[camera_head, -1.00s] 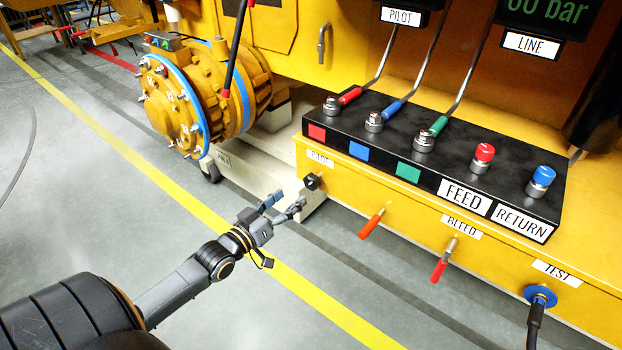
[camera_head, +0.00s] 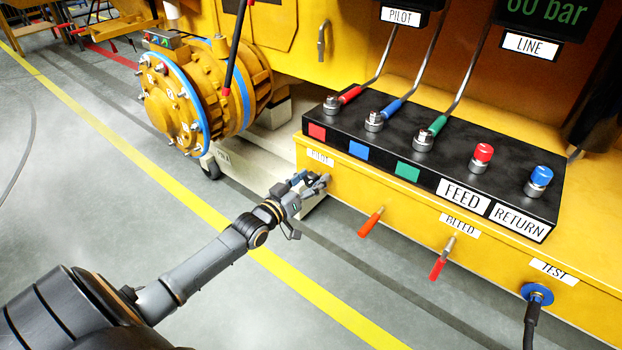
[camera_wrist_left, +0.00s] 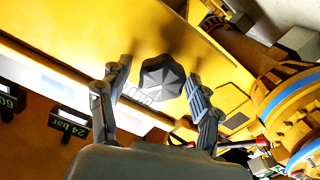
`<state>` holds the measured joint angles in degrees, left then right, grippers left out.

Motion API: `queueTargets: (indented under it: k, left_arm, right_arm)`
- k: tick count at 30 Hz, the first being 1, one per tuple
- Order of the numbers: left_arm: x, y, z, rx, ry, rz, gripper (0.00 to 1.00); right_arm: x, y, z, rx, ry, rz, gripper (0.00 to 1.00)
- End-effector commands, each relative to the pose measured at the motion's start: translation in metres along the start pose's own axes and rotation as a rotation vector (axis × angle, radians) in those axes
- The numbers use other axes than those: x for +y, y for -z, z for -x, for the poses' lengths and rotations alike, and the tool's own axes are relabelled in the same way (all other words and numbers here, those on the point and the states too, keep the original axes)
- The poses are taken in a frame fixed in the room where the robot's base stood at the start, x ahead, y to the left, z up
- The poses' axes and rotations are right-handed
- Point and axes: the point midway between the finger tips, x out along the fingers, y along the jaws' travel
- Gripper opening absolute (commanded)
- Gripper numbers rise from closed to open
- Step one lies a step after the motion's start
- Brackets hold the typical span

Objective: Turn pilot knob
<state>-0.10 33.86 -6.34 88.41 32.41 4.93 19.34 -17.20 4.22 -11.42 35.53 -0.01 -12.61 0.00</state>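The pilot knob (camera_wrist_left: 162,78) is a dark, faceted knob on the yellow panel front, in the left wrist view. In the head view it is hidden behind my left gripper, below the small white label (camera_head: 320,158). My left gripper (camera_head: 318,181) is at the panel there. In the left wrist view my left gripper (camera_wrist_left: 157,82) is open, with one finger on each side of the knob and a gap visible to both. Whether the fingertips reach past the knob's face is hard to tell. My right gripper is not in view.
Two red-handled levers, one on the left (camera_head: 371,221) and one by the BLEED label (camera_head: 438,268), stick out right of the knob. A black box (camera_head: 430,165) with hoses sits above. A yellow flanged cylinder (camera_head: 200,95) stands left. The floor in front is free.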

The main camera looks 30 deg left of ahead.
Motion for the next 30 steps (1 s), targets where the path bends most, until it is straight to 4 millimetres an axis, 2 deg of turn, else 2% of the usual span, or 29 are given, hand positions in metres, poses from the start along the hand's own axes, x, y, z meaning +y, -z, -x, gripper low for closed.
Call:
queueTargets:
  k: [1,6,8,20,30]
  left_arm:
    - [0.000,0.000,0.000,0.000,0.000,0.000,0.54]
    - [0.000,0.000,0.000,0.000,0.000,0.000,0.19]
    - [0.000,0.000,0.000,0.000,0.000,0.000,0.09]
    - [0.001,0.001,0.000,0.000,0.000,-0.073,0.09]
    - [0.002,0.001,0.000,0.001,0.001,-0.337,0.09]
  right_arm:
    - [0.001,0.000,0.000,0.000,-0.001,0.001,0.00]
    - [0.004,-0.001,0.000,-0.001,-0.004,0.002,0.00]
    - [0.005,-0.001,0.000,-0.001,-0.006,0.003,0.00]
    - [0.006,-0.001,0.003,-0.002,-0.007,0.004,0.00]
    - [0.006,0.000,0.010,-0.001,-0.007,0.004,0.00]
